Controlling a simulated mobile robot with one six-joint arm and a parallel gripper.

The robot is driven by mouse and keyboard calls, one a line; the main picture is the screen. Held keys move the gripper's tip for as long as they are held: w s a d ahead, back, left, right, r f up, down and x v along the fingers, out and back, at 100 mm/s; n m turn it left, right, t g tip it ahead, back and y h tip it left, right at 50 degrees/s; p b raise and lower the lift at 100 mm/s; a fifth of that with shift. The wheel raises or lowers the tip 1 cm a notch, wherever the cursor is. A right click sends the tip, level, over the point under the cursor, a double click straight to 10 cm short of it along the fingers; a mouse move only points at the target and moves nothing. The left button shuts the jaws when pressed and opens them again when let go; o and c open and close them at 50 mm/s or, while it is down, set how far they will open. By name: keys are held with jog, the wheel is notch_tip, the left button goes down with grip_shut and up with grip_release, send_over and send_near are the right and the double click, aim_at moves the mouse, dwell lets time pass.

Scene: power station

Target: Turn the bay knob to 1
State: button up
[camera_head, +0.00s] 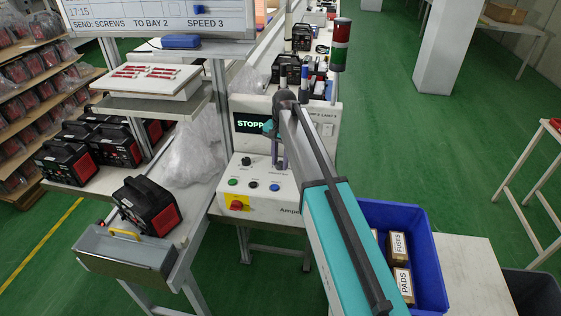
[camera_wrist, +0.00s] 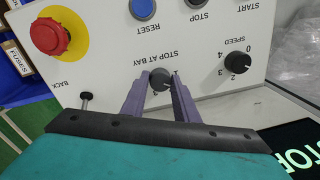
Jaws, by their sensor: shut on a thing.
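The bay knob (camera_wrist: 160,79) is a small dark round knob under the label STOP AT BAY, which appears upside down in the wrist view. My gripper (camera_wrist: 160,82) has its two purple fingers on either side of the knob, shut on it. The fingers cover most of the digits around the knob, and I cannot tell which number it points at. In the head view my gripper (camera_head: 280,155) reaches down to the sloping white control panel (camera_head: 265,207), and the arm hides the bay knob.
The speed knob (camera_wrist: 238,62) sits beside the bay knob. A red emergency button (camera_wrist: 48,36) on yellow and a blue RESET button (camera_wrist: 143,8) are on the same panel. The screen (camera_head: 250,123) reads STOPP, partly covered. A blue bin (camera_head: 425,235) holds boxes at right.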

jog(key=n, duration=0.6)
jog(key=shift+n, duration=0.3)
dwell(0.4)
jog(key=o, duration=1.1)
jog(key=shift+c, duration=0.2)
jog(key=shift+r, duration=0.15)
notch_tip(320, 180, up, 14)
jog(key=p, duration=0.7)
jog(key=shift+d+f, duration=0.25)
jog(key=shift+d, duration=0.2)
